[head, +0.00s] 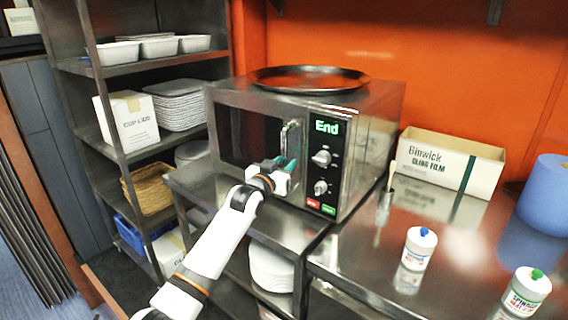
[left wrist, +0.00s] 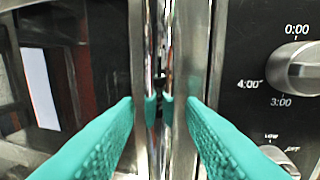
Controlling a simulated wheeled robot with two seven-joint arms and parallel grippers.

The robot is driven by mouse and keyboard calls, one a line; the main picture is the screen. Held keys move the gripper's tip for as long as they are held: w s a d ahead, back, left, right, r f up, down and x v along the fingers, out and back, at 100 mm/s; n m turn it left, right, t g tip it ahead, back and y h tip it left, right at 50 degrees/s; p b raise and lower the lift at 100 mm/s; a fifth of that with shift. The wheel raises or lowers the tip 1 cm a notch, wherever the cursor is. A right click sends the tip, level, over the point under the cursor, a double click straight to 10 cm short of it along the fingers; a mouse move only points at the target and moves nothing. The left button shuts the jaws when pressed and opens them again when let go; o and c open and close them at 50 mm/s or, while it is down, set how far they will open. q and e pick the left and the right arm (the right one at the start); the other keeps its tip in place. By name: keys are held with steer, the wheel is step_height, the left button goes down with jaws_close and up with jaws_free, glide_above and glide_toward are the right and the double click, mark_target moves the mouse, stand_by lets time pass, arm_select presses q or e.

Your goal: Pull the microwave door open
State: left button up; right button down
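The steel microwave (head: 372,140) stands on a steel counter, its display reading "End". Its dark-windowed door (head: 240,135) looks closed. The upright chrome handle (head: 291,136) is at the door's right edge, beside the control panel; it also fills the middle of the left wrist view (left wrist: 158,60). My left gripper (head: 284,163) is at the lower part of the handle. In the left wrist view its teal fingers (left wrist: 160,108) are apart, one on each side of the handle, with narrow gaps seeming to remain. Teal reflections show on the chrome. My right gripper is out of view.
A round dark tray (head: 308,78) lies on top of the microwave. A cling film box (head: 450,160), two white shakers (head: 418,248) and a blue roll (head: 547,195) stand on the right counter. A shelf rack (head: 115,70) with tubs and plates stands at left.

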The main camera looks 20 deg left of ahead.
arm_select(q)
steer(key=shift+w+d, duration=0.1)
steer(key=shift+w, duration=0.35)
jaws_close()
